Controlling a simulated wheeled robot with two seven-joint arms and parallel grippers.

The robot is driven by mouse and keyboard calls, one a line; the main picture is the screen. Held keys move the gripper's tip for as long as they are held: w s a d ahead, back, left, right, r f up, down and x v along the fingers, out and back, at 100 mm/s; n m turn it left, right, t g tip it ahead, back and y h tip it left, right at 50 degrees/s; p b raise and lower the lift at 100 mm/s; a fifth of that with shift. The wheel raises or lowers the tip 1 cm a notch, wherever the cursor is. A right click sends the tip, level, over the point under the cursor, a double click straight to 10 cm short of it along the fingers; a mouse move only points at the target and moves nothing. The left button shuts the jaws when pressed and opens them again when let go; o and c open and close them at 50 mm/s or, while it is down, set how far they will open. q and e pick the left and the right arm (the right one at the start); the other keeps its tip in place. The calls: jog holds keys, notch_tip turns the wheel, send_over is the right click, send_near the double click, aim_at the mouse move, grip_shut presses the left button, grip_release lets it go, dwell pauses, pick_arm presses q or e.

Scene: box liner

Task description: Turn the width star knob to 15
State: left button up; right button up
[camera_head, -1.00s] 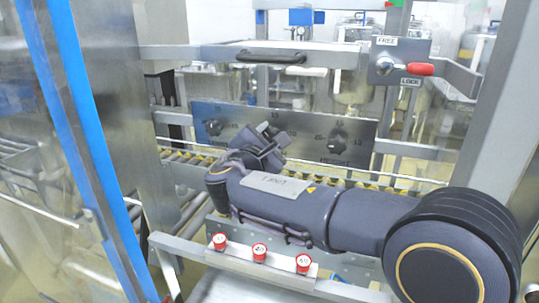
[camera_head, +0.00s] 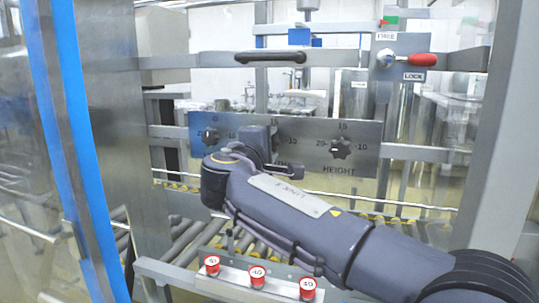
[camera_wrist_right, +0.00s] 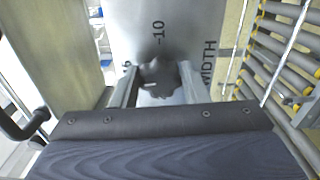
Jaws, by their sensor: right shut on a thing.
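The width star knob (camera_wrist_right: 160,76) is a dark lobed knob on a grey metal panel. In the wrist view, a "10" mark and the word "WIDTH" are printed near it. My right gripper (camera_wrist_right: 158,84) is shut on this knob, with one finger on each side. In the head view my right gripper (camera_head: 272,146) is at the middle of the panel (camera_head: 315,130) and hides the knob and part of its scale. The knob's pointer setting cannot be read. My left gripper is not in view.
The height star knob (camera_head: 341,148) is to the right on the panel, and another star knob (camera_head: 210,137) is to the left. A red-handled lock lever (camera_head: 421,60) and a black handle (camera_head: 270,57) are above. Red round caps (camera_head: 258,276) line a lower rail near rollers.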

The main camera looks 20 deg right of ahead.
jog(key=shift+m, duration=0.3)
jog(key=o, duration=1)
jog(key=shift+c, duration=0.2)
jog(key=v, duration=0.7)
jog(key=shift+s+a+b, duration=0.2)
jog(key=shift+s+b, duration=0.15)
